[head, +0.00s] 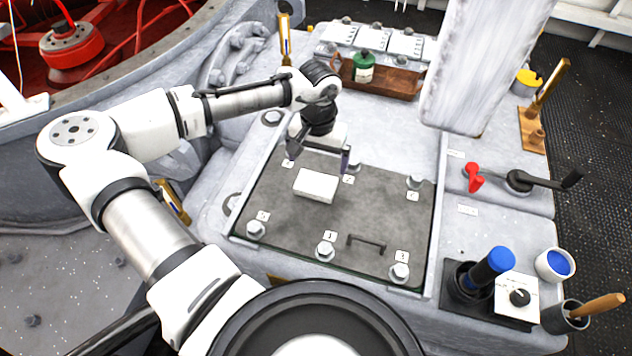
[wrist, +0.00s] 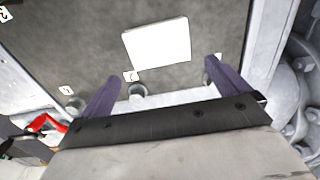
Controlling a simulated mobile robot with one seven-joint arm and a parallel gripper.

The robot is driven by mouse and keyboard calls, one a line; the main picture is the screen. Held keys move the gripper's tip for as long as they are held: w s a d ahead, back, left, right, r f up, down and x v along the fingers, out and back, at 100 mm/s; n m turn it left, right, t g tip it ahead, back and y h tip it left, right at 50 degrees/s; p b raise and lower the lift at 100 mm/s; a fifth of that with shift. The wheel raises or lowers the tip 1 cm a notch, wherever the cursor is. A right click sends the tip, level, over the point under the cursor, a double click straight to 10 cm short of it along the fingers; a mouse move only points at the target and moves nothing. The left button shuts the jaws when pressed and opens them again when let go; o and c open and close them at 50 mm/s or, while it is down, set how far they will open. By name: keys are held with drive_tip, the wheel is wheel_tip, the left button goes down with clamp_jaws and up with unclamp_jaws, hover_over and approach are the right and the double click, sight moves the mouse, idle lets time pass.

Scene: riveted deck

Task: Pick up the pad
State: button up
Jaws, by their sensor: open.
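The pad (head: 316,185) is a white rectangular block lying flat on the dark grey hatch plate (head: 290,214). In the wrist view the pad (wrist: 156,45) lies ahead of the fingers, at the top middle. My gripper (head: 318,160) is open and empty, pointing down just behind the pad in the head view. In the wrist view its two purple fingers (wrist: 160,80) stand wide apart, with the pad beyond the space between their tips. No contact with the pad shows.
Several labelled bolts line the plate, and a black handle (head: 366,243) stands near its front edge. A brown tray (head: 385,77) with a green bottle (head: 363,67) is behind. A red-handled valve (head: 473,177) and a blue-capped tool (head: 489,267) stand right. The plate around the pad is clear.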

sight(317, 180)
drive_tip(key=shift+s+a+f+p, duration=0.15)
drive_tip(key=shift+f+p, duration=0.3)
drive_tip(key=shift+f, duration=1.2)
drive_tip(key=shift+s+d+f+p, duration=0.1)
drive_tip(key=shift+f+p, duration=0.35)
drive_tip(key=shift+f, duration=1.15)
drive_tip(key=c, duration=0.7)
drive_tip(key=shift+r, duration=0.1)
